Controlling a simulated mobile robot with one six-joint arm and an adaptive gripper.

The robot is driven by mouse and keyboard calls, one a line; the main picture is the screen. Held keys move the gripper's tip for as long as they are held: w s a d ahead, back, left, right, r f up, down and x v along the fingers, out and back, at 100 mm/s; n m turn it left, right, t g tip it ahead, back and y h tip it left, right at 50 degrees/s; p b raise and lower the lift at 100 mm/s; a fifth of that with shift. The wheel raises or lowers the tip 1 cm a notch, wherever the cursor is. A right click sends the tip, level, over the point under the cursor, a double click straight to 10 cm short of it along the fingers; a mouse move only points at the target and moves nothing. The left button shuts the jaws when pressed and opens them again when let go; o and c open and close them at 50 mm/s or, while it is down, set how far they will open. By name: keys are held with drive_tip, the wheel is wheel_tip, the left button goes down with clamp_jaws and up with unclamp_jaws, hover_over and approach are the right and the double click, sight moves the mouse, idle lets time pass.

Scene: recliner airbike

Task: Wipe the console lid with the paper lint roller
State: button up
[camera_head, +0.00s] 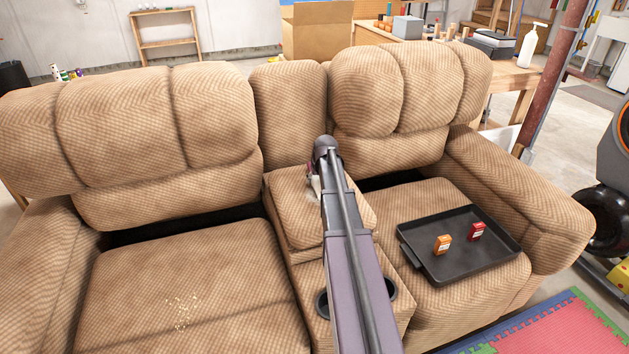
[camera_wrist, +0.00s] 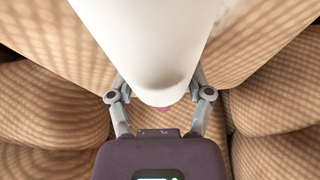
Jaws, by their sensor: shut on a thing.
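The console lid (camera_head: 289,207) is the tan padded block between the two seats, partly covered by my arm in the head view. In the wrist view, my gripper (camera_wrist: 160,96) is shut on the paper lint roller (camera_wrist: 150,45), a broad white roller that fills the upper middle. A little pink shows just below its near end. In the head view my arm hides most of the gripper, and only a small pale bit shows beside it over the lid. Whether the roller touches the lid I cannot tell.
A black tray (camera_head: 460,268) with an orange box (camera_head: 442,244) and a red box (camera_head: 477,232) lies on the right seat. Pale crumbs (camera_head: 181,311) lie on the left seat. Backrests rise behind the console, which has cup holders (camera_head: 390,288) in front.

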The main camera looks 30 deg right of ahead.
drive_tip(key=shift+w, duration=0.15)
drive_tip(key=shift+w, duration=0.6)
drive_tip(key=shift+s, duration=0.2)
drive_tip(key=shift+s+a+f, duration=0.1)
drive_tip(key=shift+s+a, duration=0.1)
drive_tip(key=shift+s, duration=0.7)
drive_tip(key=shift+c, duration=0.5)
drive_tip(key=shift+s+a, duration=0.1)
drive_tip(key=shift+s, duration=0.05)
drive_tip(key=shift+s+a, duration=0.2)
drive_tip(key=shift+s, duration=0.6)
